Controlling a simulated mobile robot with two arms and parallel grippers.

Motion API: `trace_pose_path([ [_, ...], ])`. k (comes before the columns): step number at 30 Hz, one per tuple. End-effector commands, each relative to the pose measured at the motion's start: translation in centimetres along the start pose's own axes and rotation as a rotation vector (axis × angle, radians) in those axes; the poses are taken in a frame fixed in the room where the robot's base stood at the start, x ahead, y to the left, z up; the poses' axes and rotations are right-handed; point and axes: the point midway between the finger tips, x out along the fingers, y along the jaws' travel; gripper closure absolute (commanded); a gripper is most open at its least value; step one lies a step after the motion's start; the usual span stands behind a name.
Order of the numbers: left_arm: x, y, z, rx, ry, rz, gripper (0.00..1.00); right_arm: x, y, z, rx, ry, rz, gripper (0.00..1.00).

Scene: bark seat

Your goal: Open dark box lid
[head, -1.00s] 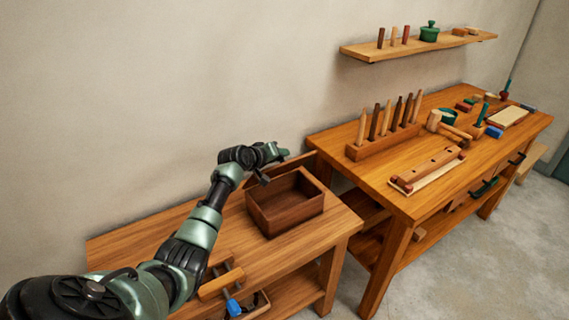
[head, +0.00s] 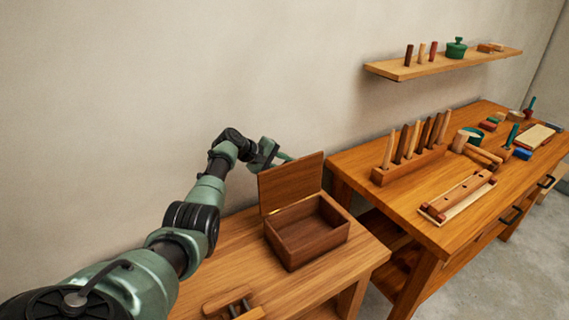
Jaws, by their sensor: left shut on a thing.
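The dark box (head: 300,247) stands on the low wooden bench, and its empty inside shows. Its lid (head: 291,182) stands up along the back edge, roughly upright, with its broad face toward me. My left gripper (head: 284,157) is at the lid's top edge, partly hidden behind the lid's upper left part. It is shut on the lid, though the fingertips are hard to make out. My right gripper is out of the picture.
The low bench (head: 225,262) has bare top left of the box; a wooden clamp-like piece (head: 232,304) lies at its front. The taller workbench (head: 400,205) on the right holds a peg rack (head: 410,165) and other pieces. A wall shelf (head: 440,64) hangs above it.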

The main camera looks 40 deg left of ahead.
Motion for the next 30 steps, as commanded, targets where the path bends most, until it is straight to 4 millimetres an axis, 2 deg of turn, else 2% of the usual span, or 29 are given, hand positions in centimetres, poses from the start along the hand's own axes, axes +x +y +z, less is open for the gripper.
trace_pose_path([
  [15,-0.01,-0.14,-0.04,-0.015,-0.005,-0.001,1.00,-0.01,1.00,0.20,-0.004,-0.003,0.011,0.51],
  [16,0.00,-0.15,-0.04,-0.015,-0.005,-0.001,0.69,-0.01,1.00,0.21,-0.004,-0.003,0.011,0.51],
  [18,0.00,-0.14,-0.03,-0.015,-0.005,-0.001,0.52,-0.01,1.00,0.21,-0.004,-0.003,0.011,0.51],
  [30,-0.47,-0.14,-0.03,-0.014,-0.006,0.000,0.52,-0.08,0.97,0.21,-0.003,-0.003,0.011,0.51],
])
